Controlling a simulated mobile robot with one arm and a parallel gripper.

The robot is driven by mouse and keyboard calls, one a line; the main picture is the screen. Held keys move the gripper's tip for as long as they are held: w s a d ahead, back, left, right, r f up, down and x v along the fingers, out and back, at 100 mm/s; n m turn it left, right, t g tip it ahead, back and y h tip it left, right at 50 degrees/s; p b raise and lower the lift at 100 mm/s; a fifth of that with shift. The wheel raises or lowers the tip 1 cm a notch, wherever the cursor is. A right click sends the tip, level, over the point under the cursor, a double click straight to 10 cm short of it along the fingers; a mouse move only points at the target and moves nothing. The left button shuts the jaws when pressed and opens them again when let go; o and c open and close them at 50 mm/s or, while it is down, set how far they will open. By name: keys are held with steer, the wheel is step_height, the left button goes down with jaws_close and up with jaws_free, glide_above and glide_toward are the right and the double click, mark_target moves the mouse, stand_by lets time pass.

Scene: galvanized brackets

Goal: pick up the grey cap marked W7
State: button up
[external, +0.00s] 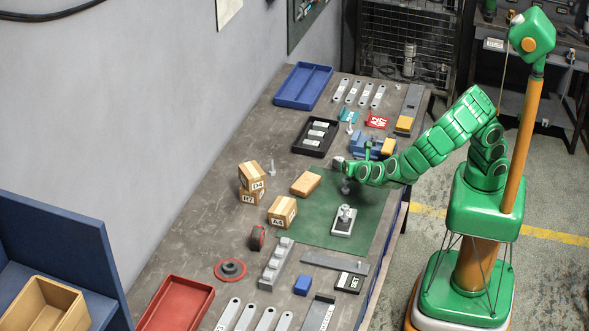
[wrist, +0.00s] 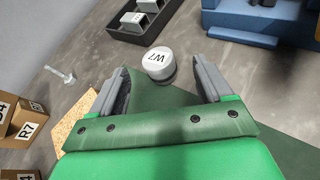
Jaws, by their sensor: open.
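The grey cap marked W7 (wrist: 158,64) stands upright in the wrist view, its label on the pale round top. It is at the edge of the green mat (wrist: 180,97), between and slightly beyond my fingertips. My gripper (wrist: 160,68) is open, with one finger on each side of the cap and a visible gap to each. In the external view my gripper (external: 345,168) is low over the far part of the mat. I cannot clearly tell the cap from the gripper there.
A black tray with brackets (external: 301,138) and a blue vise (external: 367,146) stand beyond the cap. A tan block (external: 305,184) and cardboard boxes (external: 252,177) lie to the left. A grey fixture (external: 344,220) stands on the mat. A loose bolt (wrist: 62,76) is left of my gripper.

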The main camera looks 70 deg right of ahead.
steer(key=shift+a+f+x, duration=0.1)
steer(key=shift+f+x, duration=0.05)
steer(key=shift+x, duration=1.55)
steer(key=shift+a+f+x, duration=0.1)
steer(key=shift+a+x, duration=0.05)
steer(key=shift+x, duration=1.6)
steer(key=shift+w, duration=0.1)
steer(key=c, duration=1.1)
